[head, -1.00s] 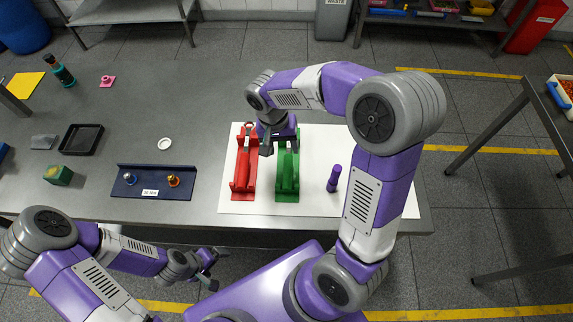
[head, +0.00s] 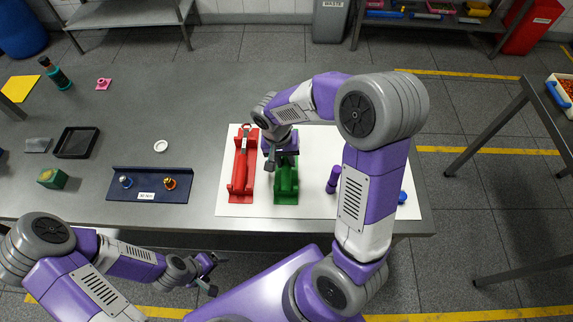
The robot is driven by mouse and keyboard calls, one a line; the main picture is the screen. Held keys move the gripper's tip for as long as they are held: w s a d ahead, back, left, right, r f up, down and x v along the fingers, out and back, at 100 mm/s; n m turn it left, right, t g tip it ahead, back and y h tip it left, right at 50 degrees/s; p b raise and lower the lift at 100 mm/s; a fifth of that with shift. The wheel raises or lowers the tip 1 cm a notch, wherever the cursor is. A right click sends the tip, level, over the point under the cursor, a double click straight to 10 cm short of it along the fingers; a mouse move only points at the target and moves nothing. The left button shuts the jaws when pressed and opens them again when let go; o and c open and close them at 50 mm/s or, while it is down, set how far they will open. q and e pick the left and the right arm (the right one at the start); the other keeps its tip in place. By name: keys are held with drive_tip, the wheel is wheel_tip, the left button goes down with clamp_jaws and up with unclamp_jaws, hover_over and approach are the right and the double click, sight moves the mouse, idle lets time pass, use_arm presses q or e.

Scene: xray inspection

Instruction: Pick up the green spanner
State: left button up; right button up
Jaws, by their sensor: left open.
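A green holder (head: 286,194) stands on a white sheet. A long green piece (head: 287,176) lies along it, but I cannot tell the spanner apart from the holder here. The upper end is hidden by my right gripper (head: 271,161). That gripper is over the far end of the green holder, pointing down. Whether it is open or shut, or touching anything, I cannot see. My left gripper (head: 208,271) is open and empty, in front of the table's near edge, away from the holder.
A red holder (head: 239,187) with a red tool stands just left of the green one. A purple cylinder (head: 333,180) and a blue object (head: 402,197) are to the right. A dark blue rack (head: 150,190) stands left. The sheet (head: 315,208) is bare near its front.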

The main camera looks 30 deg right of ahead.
sight(286, 161)
clamp_jaws()
drive_tip(key=shift+r, duration=0.1)
wheel_tip(286, 161, up, 10)
drive_tip(key=p, duration=0.2)
unclamp_jaws()
clamp_jaws()
idle(0.4)
